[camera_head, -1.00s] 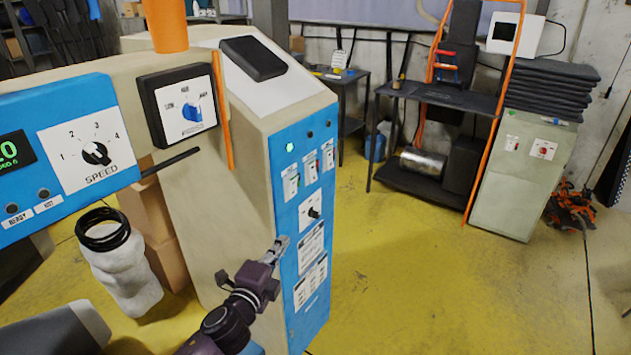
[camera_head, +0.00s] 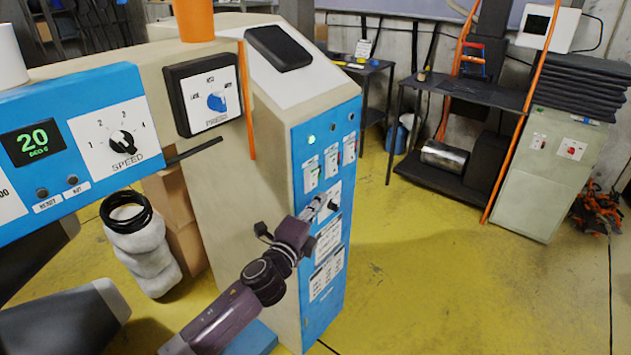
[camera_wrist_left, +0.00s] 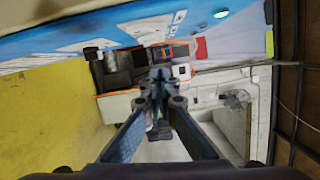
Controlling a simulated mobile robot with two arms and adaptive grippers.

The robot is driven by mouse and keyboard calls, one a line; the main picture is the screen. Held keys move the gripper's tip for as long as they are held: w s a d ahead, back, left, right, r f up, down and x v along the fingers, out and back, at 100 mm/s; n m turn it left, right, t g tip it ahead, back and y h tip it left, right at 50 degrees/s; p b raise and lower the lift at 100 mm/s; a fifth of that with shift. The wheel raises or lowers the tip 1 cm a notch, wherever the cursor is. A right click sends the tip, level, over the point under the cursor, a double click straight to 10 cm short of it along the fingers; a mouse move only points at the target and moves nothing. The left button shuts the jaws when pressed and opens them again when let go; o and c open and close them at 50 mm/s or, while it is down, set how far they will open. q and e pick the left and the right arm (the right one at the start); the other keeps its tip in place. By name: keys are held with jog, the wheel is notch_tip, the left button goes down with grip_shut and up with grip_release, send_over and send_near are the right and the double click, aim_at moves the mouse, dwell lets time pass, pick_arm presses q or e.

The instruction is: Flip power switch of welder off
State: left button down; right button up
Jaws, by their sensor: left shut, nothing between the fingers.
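The welder (camera_head: 275,130) is a tall beige machine with a blue front panel (camera_head: 327,268) on its right side. Toggle switches (camera_head: 322,168) and a small black rotary knob (camera_head: 334,205) sit on that panel, below a green lamp. I cannot tell which of them is the power switch. My left gripper (camera_head: 316,206) is shut and empty, its tips in front of the panel beside the knob and below the switches. Whether it touches is unclear. In the left wrist view the shut fingers (camera_wrist_left: 158,82) point along the blue panel (camera_wrist_left: 120,28). My right gripper is not in view.
A blue control box with a SPEED dial (camera_head: 122,141) and a black-framed blue dial (camera_head: 216,101) stand at the left. A thin black rod (camera_head: 193,150) juts out there. A dark shelf (camera_head: 460,95) and grey cabinet (camera_head: 535,175) stand at the right. Yellow floor between is clear.

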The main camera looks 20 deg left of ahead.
aim_at(313, 181)
pick_arm(q)
jog(key=w+a, duration=0.1)
jog(key=w, duration=0.1)
jog(key=w+a+p, duration=0.1)
jog(key=w, duration=0.1)
jog(key=w+a, duration=0.1)
jog(key=w, duration=0.1)
jog(key=shift+w+a+r, duration=0.15)
jog(key=shift+w+r, duration=0.1)
jog(key=shift+r, duration=0.1)
jog(key=shift+w+a+r+n+p, duration=0.1)
jog(key=shift+a+r+n+p, duration=0.2)
jog(key=shift+p, duration=0.45)
jog(key=shift+f, duration=0.2)
jog(key=shift+d, duration=0.2)
